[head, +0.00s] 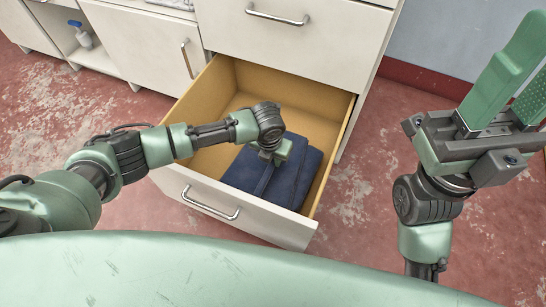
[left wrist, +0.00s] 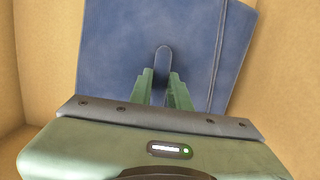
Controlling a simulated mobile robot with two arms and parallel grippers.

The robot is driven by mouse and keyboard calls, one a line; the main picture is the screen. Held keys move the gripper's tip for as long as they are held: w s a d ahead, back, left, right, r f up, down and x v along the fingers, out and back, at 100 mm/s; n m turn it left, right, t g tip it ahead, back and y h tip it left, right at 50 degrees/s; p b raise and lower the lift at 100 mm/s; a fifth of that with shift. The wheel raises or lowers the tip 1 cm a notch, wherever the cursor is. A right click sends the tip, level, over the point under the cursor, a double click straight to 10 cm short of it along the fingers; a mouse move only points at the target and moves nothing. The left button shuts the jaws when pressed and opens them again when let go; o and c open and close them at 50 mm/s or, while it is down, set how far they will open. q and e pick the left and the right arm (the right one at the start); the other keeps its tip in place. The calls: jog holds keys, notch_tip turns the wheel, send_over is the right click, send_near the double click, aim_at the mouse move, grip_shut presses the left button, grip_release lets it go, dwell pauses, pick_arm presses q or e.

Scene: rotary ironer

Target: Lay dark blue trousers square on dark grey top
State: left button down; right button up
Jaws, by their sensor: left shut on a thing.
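The dark blue trousers (head: 289,180) lie folded in the open drawer, toward its front right part. They also fill much of the left wrist view (left wrist: 130,45). My left gripper (head: 273,157) reaches down into the drawer onto them. In the left wrist view, its green fingers (left wrist: 164,82) are close together on a raised bit of the blue cloth. My right gripper (head: 508,92) is raised at the right, its green fingers pointing up with a gap between them, and holds nothing. No dark grey top is in view.
The wooden drawer (head: 225,87) is pulled out, with a white front and metal handle (head: 209,205). Its walls surround my left gripper. Closed white cabinets (head: 145,45) stand behind. A bottle with a blue pump (head: 82,36) is on a low shelf. The red floor at right is clear.

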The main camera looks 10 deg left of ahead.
pick_arm(q)
jog(key=shift+f, duration=0.1)
dwell(0.4)
jog(key=c, duration=1.3)
grip_release()
jog(key=shift+o, duration=0.2)
jog(key=shift+f, duration=0.1)
